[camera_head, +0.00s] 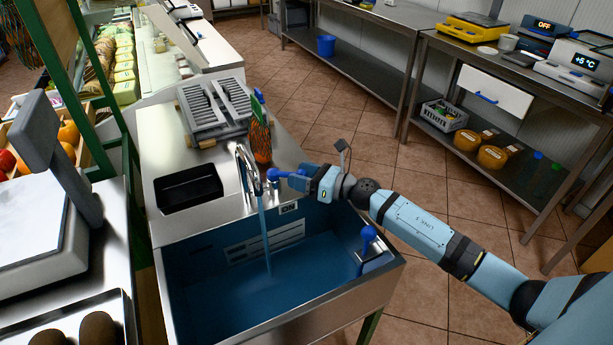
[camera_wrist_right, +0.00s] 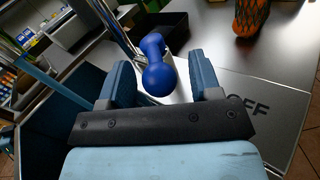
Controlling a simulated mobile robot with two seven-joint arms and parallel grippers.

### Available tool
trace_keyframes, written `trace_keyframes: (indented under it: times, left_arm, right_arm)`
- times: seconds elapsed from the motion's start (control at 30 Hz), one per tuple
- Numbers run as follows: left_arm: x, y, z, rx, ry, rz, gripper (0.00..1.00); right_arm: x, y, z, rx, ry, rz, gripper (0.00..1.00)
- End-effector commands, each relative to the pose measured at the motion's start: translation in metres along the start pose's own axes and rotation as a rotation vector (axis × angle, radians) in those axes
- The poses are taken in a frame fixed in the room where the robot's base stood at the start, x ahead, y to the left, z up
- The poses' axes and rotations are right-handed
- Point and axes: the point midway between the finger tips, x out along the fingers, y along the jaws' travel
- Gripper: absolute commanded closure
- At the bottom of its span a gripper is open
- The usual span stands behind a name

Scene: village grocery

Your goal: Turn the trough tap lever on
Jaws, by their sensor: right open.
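The trough tap (camera_head: 247,165) stands at the back edge of the blue-lined trough (camera_head: 200,256). A blue stream runs from its spout down into the trough. Its blue lever (camera_head: 273,174), with a round knob, is just right of the tap. My right gripper (camera_head: 289,177) is open, pointing left at the lever. In the right wrist view the blue knob (camera_wrist_right: 157,78) appears between the two spread fingers, with a gap on each side; I cannot tell whether they touch it. My left gripper is not in view.
An ON label (camera_head: 289,208) is on the trough's back rim; an OFF label (camera_wrist_right: 249,106) shows in the wrist view. A second blue knob (camera_head: 368,234) is at the trough's right end. A grey rack (camera_head: 216,108) and orange net bag (camera_head: 261,141) stand behind the tap.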

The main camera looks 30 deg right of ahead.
Motion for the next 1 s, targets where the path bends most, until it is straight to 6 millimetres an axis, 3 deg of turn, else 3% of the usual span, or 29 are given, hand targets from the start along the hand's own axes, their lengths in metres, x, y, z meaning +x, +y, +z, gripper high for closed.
trace_keyframes:
  times: [0.17,0.63,0.8,1.0]
  left_arm:
    - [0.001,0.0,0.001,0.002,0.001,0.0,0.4]
    - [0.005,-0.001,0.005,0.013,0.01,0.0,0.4]
    - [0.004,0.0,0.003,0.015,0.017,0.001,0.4]
    - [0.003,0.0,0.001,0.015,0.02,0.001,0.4]
  right_arm:
    - [-0.015,-0.001,-0.002,-0.001,0.002,-0.002,0.42]
    - [-0.113,0.0,-0.002,0.0,0.002,-0.002,0.42]
    - [-0.132,0.0,-0.001,0.002,0.0,-0.001,0.42]
    - [-0.138,0.0,0.0,0.0,0.0,0.0,0.42]
